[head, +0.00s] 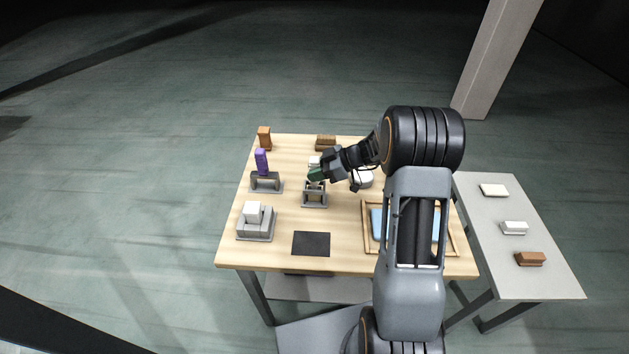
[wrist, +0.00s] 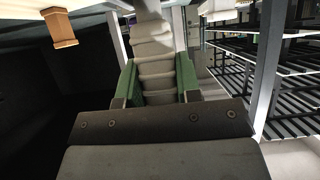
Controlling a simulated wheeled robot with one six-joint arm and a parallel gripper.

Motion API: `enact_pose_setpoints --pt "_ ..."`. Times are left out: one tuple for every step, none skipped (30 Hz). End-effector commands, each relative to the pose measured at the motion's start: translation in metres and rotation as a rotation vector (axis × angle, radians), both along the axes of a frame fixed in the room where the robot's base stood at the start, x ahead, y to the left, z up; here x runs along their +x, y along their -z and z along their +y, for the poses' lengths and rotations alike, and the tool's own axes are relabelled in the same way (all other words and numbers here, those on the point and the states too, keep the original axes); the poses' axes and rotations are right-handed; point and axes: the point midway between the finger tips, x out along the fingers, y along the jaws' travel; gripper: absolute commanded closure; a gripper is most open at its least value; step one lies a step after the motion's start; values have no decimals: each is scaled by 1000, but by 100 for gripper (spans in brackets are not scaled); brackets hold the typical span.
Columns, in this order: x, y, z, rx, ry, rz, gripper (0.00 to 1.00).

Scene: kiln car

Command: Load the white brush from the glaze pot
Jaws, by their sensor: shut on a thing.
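My gripper (head: 316,173) has green fingers and is above a grey stand (head: 314,197) near the middle of the wooden table. In the wrist view its two green fingers (wrist: 158,82) are shut on the white brush (wrist: 153,48), gripping a pale, ridged handle. A bit of the white brush (head: 314,160) shows just behind the fingers in the head view. Its lower end is hidden, so I cannot tell whether it touches the stand. A white round vessel (head: 364,179), possibly the glaze pot, is partly hidden behind my arm.
A purple brush (head: 262,161) stands in a grey holder (head: 266,182) at left. Nearby are a stepped grey block with a white cube (head: 253,212), a dark mat (head: 311,243) and a wood-rimmed blue tray (head: 376,222). Brown blocks (head: 264,138) sit at the back. A side table (head: 545,283) holds blocks.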

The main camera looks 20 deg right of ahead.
Motion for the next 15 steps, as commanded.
enact_pose_setpoints --pt "0 0 0 0 0 0 100" --pt "0 0 0 0 0 0 100" --pt "0 0 0 0 0 0 100" --pt "0 -1 0 0 0 0 100" --pt "0 -1 0 0 0 0 100" --pt "0 -2 0 0 0 0 100" --pt "0 -3 0 0 0 -1 100" --pt "0 -4 0 0 0 -1 100" --pt "0 -5 0 0 0 -1 100" --pt "0 -6 0 0 0 -1 100" --pt "0 -8 0 -1 0 -2 100" --pt "0 -9 0 -1 0 -2 100" --pt "0 -11 0 -1 0 -2 100" --pt "0 -13 0 -1 1 -3 100" --pt "0 -14 0 -1 1 -3 100"
